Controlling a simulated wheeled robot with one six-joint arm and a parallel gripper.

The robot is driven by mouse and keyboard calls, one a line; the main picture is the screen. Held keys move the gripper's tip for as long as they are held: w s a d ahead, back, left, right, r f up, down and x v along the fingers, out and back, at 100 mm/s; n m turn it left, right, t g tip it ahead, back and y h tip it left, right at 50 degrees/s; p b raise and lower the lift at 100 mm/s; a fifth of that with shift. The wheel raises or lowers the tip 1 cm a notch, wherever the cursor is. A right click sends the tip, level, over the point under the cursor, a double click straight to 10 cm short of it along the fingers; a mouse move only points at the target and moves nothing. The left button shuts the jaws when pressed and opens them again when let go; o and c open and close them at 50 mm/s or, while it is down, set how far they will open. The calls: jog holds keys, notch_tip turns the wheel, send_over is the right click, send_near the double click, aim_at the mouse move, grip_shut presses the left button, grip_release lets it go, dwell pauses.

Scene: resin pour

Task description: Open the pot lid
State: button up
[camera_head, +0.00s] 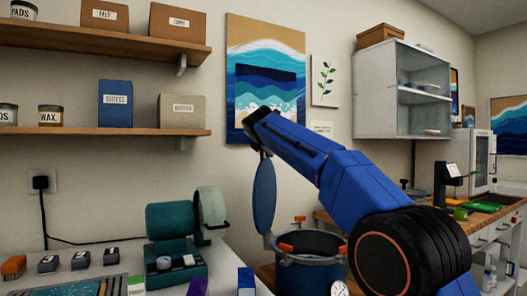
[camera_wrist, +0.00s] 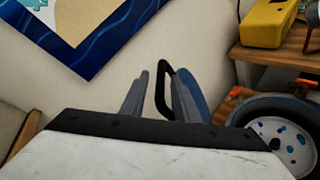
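The blue pot (camera_head: 312,275) stands low in the middle, with orange clamps around its rim. Its blue round lid (camera_head: 264,195) stands upright, edge-on, above the left side of the rim, so the pot's mouth shows. In the wrist view, the open pot (camera_wrist: 240,112) is at right, with a white, blue-spotted surface inside. My gripper (camera_wrist: 161,78) has its two fingers apart, with the black loop handle (camera_wrist: 160,92) between them. The handle is near the right finger, and a gap shows beside the left finger. The lid (camera_wrist: 190,92) is partly hidden behind the right finger.
A yellow device (camera_wrist: 270,22) sits on a wooden surface beyond the pot. A teal machine (camera_head: 175,230) stands on the white table left of the lid. Two wooden shelves (camera_head: 100,131) with boxes and jars hang on the left wall. A wave painting (camera_head: 265,50) hangs behind my arm.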

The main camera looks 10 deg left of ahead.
jog(key=v, duration=1.7)
jog(key=shift+r, duration=0.2)
jog(key=shift+s, duration=0.15)
jog(key=s+d+f+m+g+h, duration=0.1)
jog(key=s+d+f+m, duration=0.3)
jog(key=d, duration=0.5)
jog(key=s+d+f+m+g+h, duration=0.1)
jog(key=d+f+m+g, duration=0.15)
jog(key=d+f, duration=0.45)
jog(key=s+d+f+m+g, duration=0.3)
jog(key=s+d+f+m, duration=0.7)
jog(key=s+d+f, duration=0.7)
jog(key=s+d+f+m+g, duration=0.1)
jog(key=s+d+f+m, duration=0.1)
jog(key=s+f+m, duration=0.2)
jog(key=s+d+f+m+g, duration=0.1)
jog(key=s+d+f+m, duration=0.2)
jog(key=s+f, duration=0.8)
jog(key=s+d+f+m+g, duration=0.1)
jog(key=s+d+f+m, duration=0.2)
jog(key=s+f+m, duration=0.2)
notch_tip(320, 180, down, 4)
jog(key=shift+s+f, duration=0.15)
jog(key=shift+s, duration=1.1)
